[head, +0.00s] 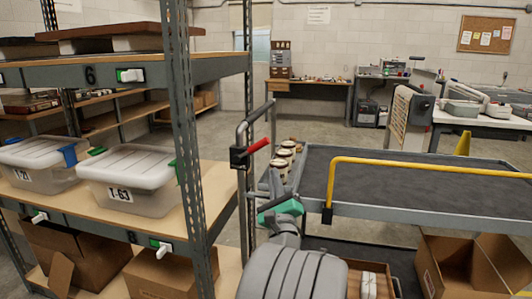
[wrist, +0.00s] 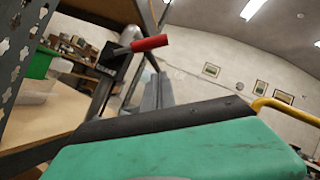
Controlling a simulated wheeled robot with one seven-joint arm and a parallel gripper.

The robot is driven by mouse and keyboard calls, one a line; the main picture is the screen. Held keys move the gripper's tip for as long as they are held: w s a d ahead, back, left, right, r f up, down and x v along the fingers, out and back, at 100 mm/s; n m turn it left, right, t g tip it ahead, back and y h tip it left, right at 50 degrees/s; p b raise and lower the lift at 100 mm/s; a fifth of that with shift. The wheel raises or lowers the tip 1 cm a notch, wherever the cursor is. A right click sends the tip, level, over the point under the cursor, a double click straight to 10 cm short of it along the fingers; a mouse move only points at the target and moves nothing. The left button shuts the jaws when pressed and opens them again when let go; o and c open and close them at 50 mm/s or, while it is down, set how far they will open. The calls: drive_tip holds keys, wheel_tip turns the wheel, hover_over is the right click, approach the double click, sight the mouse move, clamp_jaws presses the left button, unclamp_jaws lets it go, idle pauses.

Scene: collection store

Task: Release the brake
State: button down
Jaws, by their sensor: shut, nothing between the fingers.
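The brake lever has a red grip (head: 258,146) and sits on a black block (head: 239,158) on the grey push handle (head: 243,127) of the cart. The grip slants up to the right. In the wrist view the red grip (wrist: 150,44) shows above and slightly left of my fingertips, with the dark block at its left end. My gripper (head: 274,174) is shut and empty, just below and right of the lever in the head view. In the wrist view my fingers (wrist: 158,82) point up toward the grip. I see a gap between them and it.
The cart's dark deck (head: 400,180) with a yellow rail (head: 430,166) lies to the right. Round items (head: 287,150) stand along its left edge. A metal shelf post (head: 185,120) and lidded bins (head: 130,180) are close on the left. Open cardboard boxes (head: 470,265) sit low right.

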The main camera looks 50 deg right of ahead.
sight(252, 150)
drive_tip(key=w+d+r+p, duration=0.1)
drive_tip(key=w+r+p, duration=0.2)
drive_tip(key=w+r, duration=0.1)
drive_tip(key=shift+d+r, duration=0.3)
drive_tip(key=shift+d, duration=0.05)
